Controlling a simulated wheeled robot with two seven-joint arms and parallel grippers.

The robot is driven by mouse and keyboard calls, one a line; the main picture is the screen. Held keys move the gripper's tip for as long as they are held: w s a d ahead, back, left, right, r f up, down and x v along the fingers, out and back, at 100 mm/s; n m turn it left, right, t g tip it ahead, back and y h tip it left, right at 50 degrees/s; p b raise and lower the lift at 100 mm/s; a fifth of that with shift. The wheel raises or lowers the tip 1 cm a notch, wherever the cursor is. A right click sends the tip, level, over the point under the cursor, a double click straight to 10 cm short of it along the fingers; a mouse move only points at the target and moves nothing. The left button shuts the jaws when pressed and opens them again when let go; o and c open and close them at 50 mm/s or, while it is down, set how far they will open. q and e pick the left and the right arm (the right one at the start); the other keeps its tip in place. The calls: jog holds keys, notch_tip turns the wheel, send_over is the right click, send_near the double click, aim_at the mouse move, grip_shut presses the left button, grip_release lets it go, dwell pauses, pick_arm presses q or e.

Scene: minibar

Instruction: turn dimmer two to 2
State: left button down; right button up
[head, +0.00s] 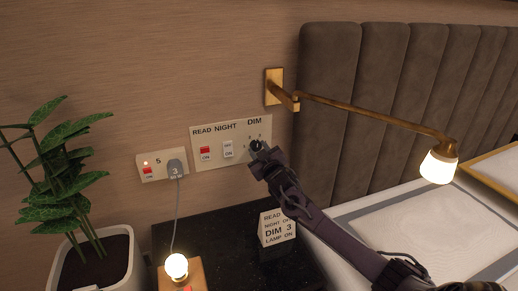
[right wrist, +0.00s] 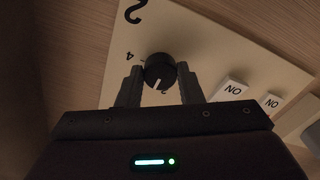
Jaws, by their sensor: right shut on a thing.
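The dimmer knob is a round black dial (head: 256,146) on the right of the cream wall panel (head: 198,164), under the label DIM. It also shows in the right wrist view (right wrist: 160,68), with a white pointer line toward the bottom of that picture, by a partly hidden digit. My right gripper (head: 260,156) reaches the knob from the lower right. In the right wrist view its two fingers (right wrist: 159,86) are closed on the knob's sides. A 4 and a large 2 are printed on the panel there. My left gripper is out of view.
The panel also has READ (head: 205,153) and NIGHT (head: 228,149) switches. A socket plate (head: 150,170) with a plug is left of it. A brass wall lamp (head: 370,108) reaches out on the right.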

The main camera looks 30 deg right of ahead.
jog(key=shift+r+n, duration=0.1)
jog(key=shift+n, duration=0.4)
jog(key=n+p, duration=0.1)
jog(key=n, duration=0.2)
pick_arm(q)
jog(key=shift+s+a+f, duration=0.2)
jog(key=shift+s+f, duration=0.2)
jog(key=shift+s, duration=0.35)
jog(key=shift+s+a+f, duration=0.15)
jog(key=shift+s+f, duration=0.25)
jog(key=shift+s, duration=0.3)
pick_arm(e)
jog(key=shift+n, duration=1.2)
jog(key=o, duration=1)
jog(key=shift+c, duration=0.2)
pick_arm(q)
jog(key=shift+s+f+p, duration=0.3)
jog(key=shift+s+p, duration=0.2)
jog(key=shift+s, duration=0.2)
pick_arm(e)
jog(key=v, duration=0.7)
jog(key=shift+s, duration=0.4)
